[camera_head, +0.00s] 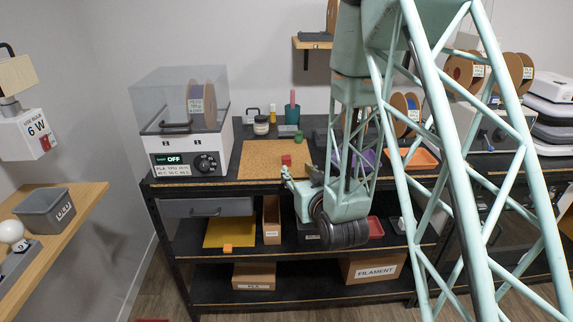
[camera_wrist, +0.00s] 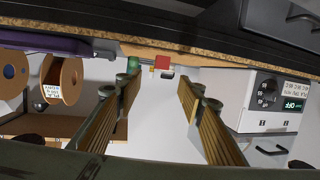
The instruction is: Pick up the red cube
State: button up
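The red cube (camera_head: 286,159) sits on the cork mat (camera_head: 255,160) on the bench top, near the mat's right part. In the wrist view, which looks upside down, the red cube (camera_wrist: 162,62) is small and shows beyond the fingertips, roughly in line with the gap between them. My gripper (camera_head: 287,175) is at the bench's front edge, just in front of the cube and apart from it. In the wrist view my gripper (camera_wrist: 159,88) is open, with its two fingers well apart and nothing between them.
A dryer box (camera_head: 188,150) with a clear lid stands left on the bench. A green cup (camera_head: 287,131) and a jar (camera_head: 261,125) stand behind the mat. An orange tray (camera_head: 413,160) is to the right. Shelves below hold boxes and a yellow sheet (camera_head: 230,232).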

aim_at(287, 160)
jog(key=shift+a+f, duration=0.15)
jog(key=shift+f, duration=0.05)
dwell(0.4)
jog(key=shift+b+x, duration=0.45)
jog(key=shift+x, duration=3.8)
jog(key=shift+w+r, duration=0.1)
jog(key=shift+b+x, duration=0.6)
jog(key=shift+x, duration=1.95)
jog(key=shift+r, duration=0.1)
jog(key=shift+c, duration=0.7)
jog(key=c, duration=0.7)
